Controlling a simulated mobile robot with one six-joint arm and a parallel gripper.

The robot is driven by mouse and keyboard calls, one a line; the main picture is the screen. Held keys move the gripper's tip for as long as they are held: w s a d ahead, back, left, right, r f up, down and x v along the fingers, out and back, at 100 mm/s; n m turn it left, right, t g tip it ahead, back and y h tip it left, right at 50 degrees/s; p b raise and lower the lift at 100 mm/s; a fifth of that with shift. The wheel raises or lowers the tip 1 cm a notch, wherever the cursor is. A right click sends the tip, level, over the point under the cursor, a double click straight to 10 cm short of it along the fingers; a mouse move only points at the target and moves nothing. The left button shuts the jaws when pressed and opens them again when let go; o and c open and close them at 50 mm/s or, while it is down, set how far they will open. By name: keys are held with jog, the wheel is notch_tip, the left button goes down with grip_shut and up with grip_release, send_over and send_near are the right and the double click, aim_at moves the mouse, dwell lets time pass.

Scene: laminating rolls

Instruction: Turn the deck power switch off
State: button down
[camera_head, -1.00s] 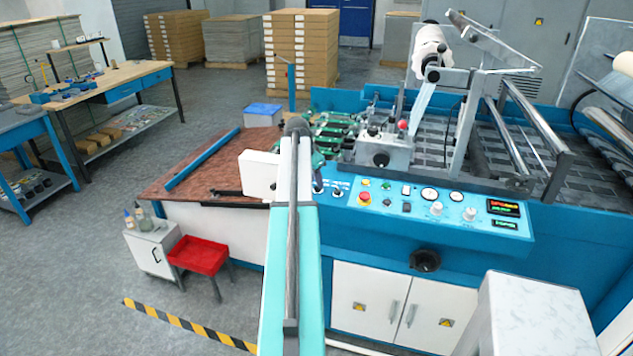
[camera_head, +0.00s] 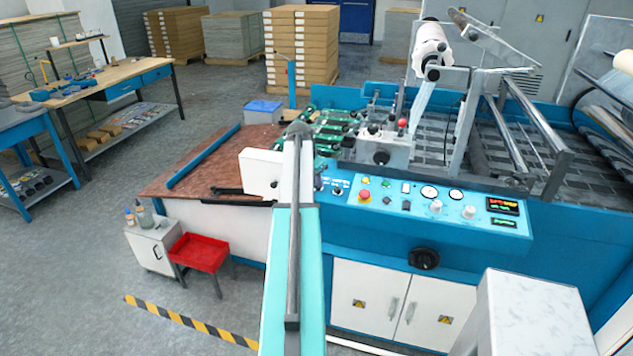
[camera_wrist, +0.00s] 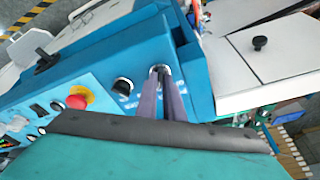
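The blue control panel (camera_head: 425,205) of the laminating machine carries several knobs, buttons and displays. At its left end a black-and-silver rotary switch (camera_head: 338,190) shows; it appears in the wrist view as a round dark knob (camera_wrist: 122,86) with small white markings beside it. My gripper's two dark fingers (camera_wrist: 159,74) point at another round switch (camera_wrist: 157,68) near the panel's edge, their tips overlapping its silver rim. The tips hide most of this switch, so its setting and any grip on it cannot be told. Labels are too small to read. My arm hides the gripper in the head view.
A red emergency button (camera_head: 365,196) on a yellow base sits right of the switches; it also shows in the wrist view (camera_wrist: 77,101). A brown worktop (camera_head: 205,165) lies left of the panel.

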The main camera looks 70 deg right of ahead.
jog(key=shift+f+n, duration=0.1)
jog(key=shift+n, duration=0.2)
jog(key=shift+s+f+n+b, duration=0.15)
jog(key=shift+n+b, duration=0.55)
jog(key=shift+n, duration=0.4)
jog(key=n+t+b, duration=0.1)
jog(key=n, duration=0.2)
jog(key=n+t+b, duration=0.1)
jog(key=n, duration=0.5)
jog(key=shift+s, duration=0.2)
jog(key=shift+n, duration=0.3)
jog(key=c, duration=1.9)
grip_release()
jog(key=shift+o, duration=0.2)
jog(key=shift+w, duration=0.1)
jog(key=shift+r, duration=0.25)
